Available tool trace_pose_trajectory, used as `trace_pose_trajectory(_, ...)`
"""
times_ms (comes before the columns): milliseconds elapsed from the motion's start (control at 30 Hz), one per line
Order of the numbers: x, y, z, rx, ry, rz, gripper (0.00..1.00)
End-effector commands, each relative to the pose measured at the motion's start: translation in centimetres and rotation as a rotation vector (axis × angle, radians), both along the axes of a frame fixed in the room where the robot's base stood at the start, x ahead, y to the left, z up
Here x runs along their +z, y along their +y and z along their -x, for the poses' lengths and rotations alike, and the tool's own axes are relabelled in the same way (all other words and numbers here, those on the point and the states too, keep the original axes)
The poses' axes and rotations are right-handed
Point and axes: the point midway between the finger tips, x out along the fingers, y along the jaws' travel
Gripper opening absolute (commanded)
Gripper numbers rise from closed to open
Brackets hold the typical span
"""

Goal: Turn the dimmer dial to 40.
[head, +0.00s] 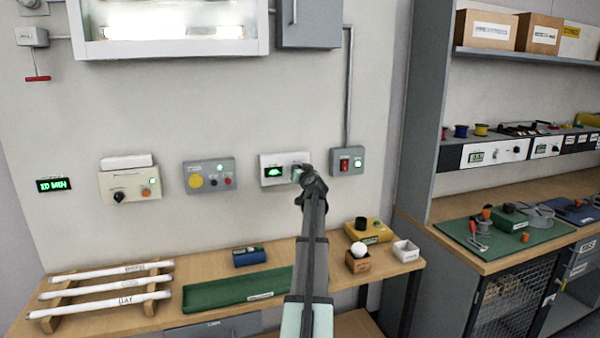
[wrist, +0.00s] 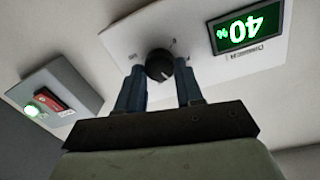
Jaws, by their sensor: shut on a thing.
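The dimmer is a white wall plate (head: 296,157) with a green display; it also shows upside down in the wrist view (wrist: 200,50). Its display (wrist: 246,28) reads 40 % in the wrist view. The black dimmer dial (wrist: 160,64) sits between the fingers of my gripper (wrist: 159,82) in the wrist view. My gripper is shut on the dial, one finger on each side. In the head view my gripper (head: 300,174) covers the dial and the right part of the plate.
A grey switch box (head: 347,161) with a red rocker and green light is close right of the dimmer. A grey box with a yellow button (head: 209,176) is to the left.

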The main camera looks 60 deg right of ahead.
Motion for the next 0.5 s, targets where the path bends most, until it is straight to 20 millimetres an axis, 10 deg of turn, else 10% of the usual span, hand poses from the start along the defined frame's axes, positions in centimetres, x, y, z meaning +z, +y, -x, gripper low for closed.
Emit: trace_pose_trajectory(500, 0.07, -0.06, -0.10, 0.000, 0.060, 0.063, 0.06)
